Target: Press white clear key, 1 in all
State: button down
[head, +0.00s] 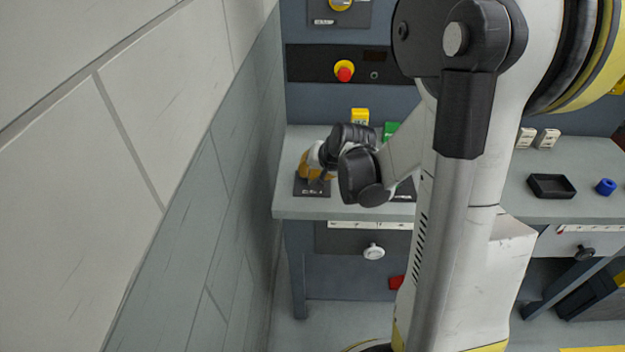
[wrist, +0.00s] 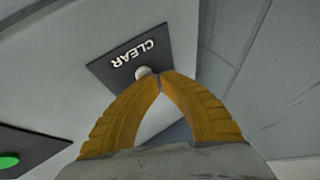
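The white clear key (wrist: 143,72) sits on a dark plate (wrist: 112,62) lettered CLEAR in the wrist view. My gripper (wrist: 158,76) has its two yellow fingers brought together at the tips, with nothing seen between them. The fingertips are right at the key and cover part of its edge; I cannot tell whether they touch it or whether it is pressed down. In the head view the dark plate (head: 312,189) lies on the bench at its left end, and my gripper (head: 316,178) points down over it. The key is hidden there.
A grey wall (head: 225,190) stands close on the left of the bench (head: 345,213). A green button (wrist: 9,161) on another dark plate lies nearby. A red button (head: 344,74) is on the back panel. A black tray (head: 551,186) and a blue ring (head: 605,187) are at the right.

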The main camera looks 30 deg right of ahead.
jog(key=shift+r+p, duration=0.3)
jog(key=shift+r, duration=0.35)
jog(key=shift+r, duration=0.1)
jog(key=shift+r+p, duration=2)
jog(key=shift+r, duration=0.4)
